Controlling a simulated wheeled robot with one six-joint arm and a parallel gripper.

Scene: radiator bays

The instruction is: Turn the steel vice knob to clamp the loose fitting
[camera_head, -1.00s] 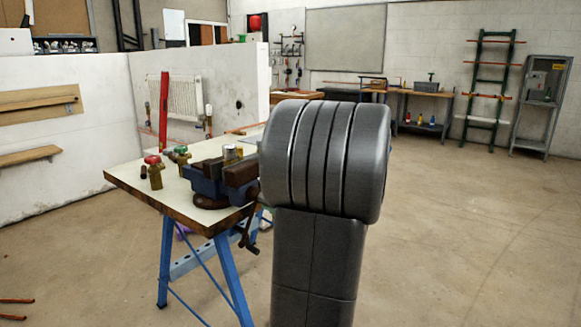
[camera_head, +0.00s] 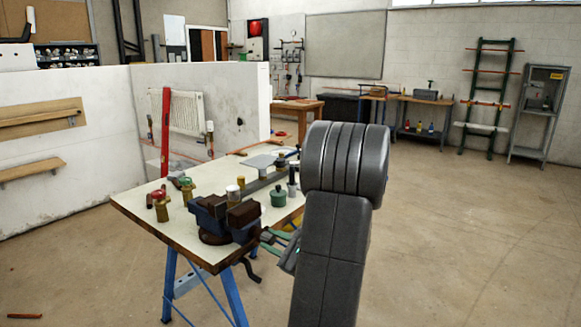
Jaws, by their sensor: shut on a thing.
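The blue and brown vice (camera_head: 222,213) is bolted to the near right corner of the workbench (camera_head: 135,205). A dark bent handle (camera_head: 247,268) hangs below the vice's front. A small brass fitting with a pale top (camera_head: 233,193) stands upright at the vice; I cannot tell whether the jaws touch it. My gripper (camera_head: 268,238), with green-edged fingers, is at the front right end of the vice. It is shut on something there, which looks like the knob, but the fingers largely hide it.
My large arm link covers the right side of the bench. The floor at right is clear.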

